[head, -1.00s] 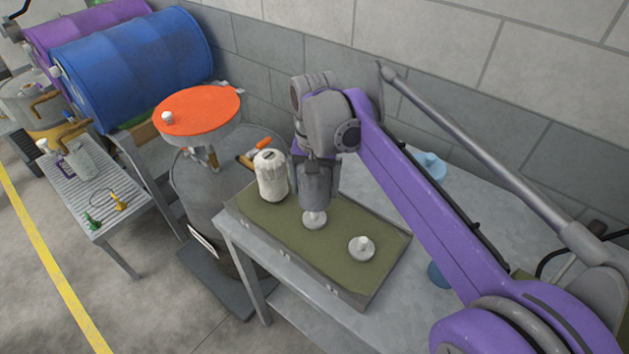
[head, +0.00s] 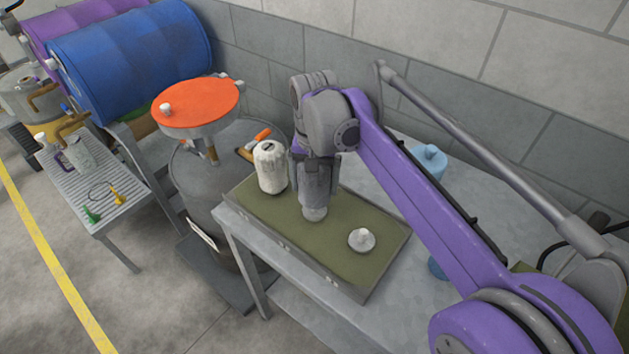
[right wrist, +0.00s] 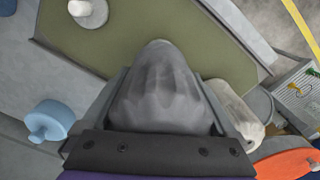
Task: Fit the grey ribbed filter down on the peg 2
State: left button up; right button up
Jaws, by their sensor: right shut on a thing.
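The grey ribbed filter (head: 316,188) is upright between the fingers of my right gripper (head: 315,172), which is shut on it. In the right wrist view the filter (right wrist: 160,92) fills the middle. It stands over the middle place of the green-topped tray (head: 300,240), and its lower end is around or directly over the peg there. That peg is hidden, so I cannot tell if the filter is fully seated. A bare pale peg on a round base (head: 361,240) stands to the right. A white filter (head: 270,167) stands at the tray's left end. My left gripper is not in view.
The tray lies on a grey metal table (head: 385,165). Light blue items (head: 430,160) stand at its right. A drum with an orange lid (head: 198,103) is left of the table. A block wall runs behind. The green tray's front is clear.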

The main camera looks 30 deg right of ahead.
jog(key=shift+f+b, duration=1.3)
jog(key=shift+f, duration=1.1)
jog(key=o, duration=1.2)
jog(key=shift+o, duration=0.2)
jog(key=shift+r, duration=0.1)
notch_tip(320, 180, up, 11)
jog(key=shift+f+p, duration=0.15)
jog(key=shift+p, duration=0.4)
jog(key=shift+s+f, duration=0.1)
